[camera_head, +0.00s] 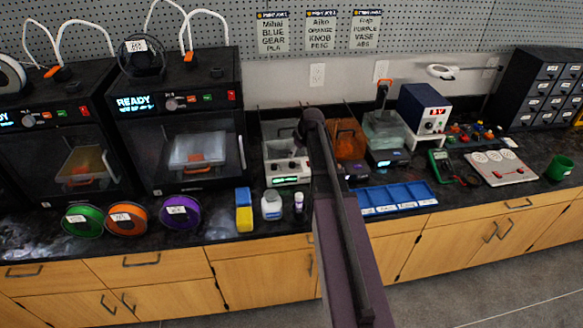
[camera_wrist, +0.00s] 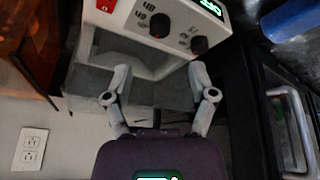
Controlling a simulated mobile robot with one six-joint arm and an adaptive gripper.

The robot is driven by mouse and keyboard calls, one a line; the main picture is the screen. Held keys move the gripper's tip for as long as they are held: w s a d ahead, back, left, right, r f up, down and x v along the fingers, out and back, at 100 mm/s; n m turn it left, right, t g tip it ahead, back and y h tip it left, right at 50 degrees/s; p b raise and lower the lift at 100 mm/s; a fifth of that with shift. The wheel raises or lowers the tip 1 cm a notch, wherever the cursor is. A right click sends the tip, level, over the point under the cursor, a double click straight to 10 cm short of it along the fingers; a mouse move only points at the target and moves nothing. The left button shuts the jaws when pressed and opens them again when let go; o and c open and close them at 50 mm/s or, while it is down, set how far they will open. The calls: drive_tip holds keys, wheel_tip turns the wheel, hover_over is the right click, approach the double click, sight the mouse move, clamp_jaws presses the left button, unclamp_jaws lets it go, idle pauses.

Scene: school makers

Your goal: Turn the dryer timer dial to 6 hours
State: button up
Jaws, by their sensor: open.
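The filament dryer is a pale box with a lit green display, standing on the black counter beside the right-hand printer in the head view (camera_head: 289,167). In the wrist view its white front panel (camera_wrist: 134,42) shows a large black dial (camera_wrist: 160,25) with printed numbers beside it, and a smaller black dial (camera_wrist: 199,45). I cannot tell which is the timer or read its setting. My gripper (camera_wrist: 160,76) is open and empty, its fingers spread, with the large dial beyond the gap and the smaller one near the right fingertip. In the head view my arm reaches to the dryer's right side.
A red switch (camera_wrist: 105,5) is on the dryer panel. A black printer (camera_head: 185,120) stands close at the left. An orange translucent box (camera_head: 347,140) is at the right. A white bottle (camera_head: 271,206) and a blue-yellow block (camera_head: 244,211) stand in front along the counter edge.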

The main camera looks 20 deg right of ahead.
sight(292, 163)
drive_tip(key=shift+b+x, duration=3.45)
drive_tip(key=shift+x, duration=0.6)
clamp_jaws()
drive_tip(key=shift+a, duration=0.1)
